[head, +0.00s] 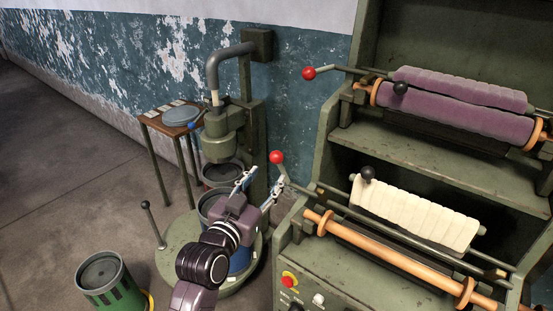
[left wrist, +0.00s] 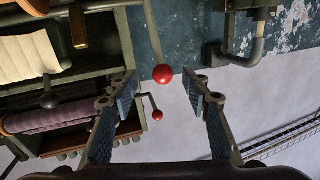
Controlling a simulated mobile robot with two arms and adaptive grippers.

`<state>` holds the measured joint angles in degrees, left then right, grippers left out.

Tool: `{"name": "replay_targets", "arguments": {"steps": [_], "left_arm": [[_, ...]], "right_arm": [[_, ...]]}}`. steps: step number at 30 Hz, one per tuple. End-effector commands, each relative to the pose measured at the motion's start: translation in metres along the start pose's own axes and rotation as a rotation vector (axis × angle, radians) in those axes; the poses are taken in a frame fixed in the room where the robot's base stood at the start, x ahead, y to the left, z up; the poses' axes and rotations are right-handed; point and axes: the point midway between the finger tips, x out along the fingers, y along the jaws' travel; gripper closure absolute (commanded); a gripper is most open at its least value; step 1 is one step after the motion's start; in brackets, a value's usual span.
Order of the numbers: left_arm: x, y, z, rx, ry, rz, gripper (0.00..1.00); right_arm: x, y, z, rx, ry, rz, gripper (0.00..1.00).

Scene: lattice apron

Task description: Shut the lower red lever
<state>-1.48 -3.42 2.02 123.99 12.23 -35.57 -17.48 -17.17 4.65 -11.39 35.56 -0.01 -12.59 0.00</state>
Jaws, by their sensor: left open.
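The lower red lever (head: 277,157) has a red ball knob on a thin metal rod, beside the cream roller on the green machine. The upper red lever (head: 309,73) sits higher, by the purple rollers. My left gripper (head: 261,184) is open and empty, with its fingertips just below the lower knob in the head view. In the left wrist view, the lower knob (left wrist: 163,74) appears between the spread fingertips, apparently untouched; its exact distance is unclear. The upper knob (left wrist: 157,115) shows smaller and farther off. My right gripper is not in view.
The green machine (head: 350,135) bears a cream roll (head: 415,212) and purple rolls (head: 455,105). A green press (head: 225,130) stands behind my left arm. A small table (head: 150,120) is at the wall, and a green bin (head: 105,280) is at lower left. Open floor lies left.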

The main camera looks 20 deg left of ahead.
Motion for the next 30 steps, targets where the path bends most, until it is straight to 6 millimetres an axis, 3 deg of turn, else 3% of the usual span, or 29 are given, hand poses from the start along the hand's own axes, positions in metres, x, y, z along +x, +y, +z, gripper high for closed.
{"name": "replay_targets", "arguments": {"steps": [4,18,30], "left_arm": [[0.011,-0.004,-0.014,-0.001,0.042,-0.012,0.56],[0.073,-0.004,-0.016,-0.002,0.038,-0.011,0.56],[0.082,-0.004,-0.014,-0.001,0.036,-0.010,0.56]], "right_arm": [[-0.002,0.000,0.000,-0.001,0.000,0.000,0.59],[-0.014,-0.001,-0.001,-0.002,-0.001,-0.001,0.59],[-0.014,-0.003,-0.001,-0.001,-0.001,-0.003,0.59]]}}
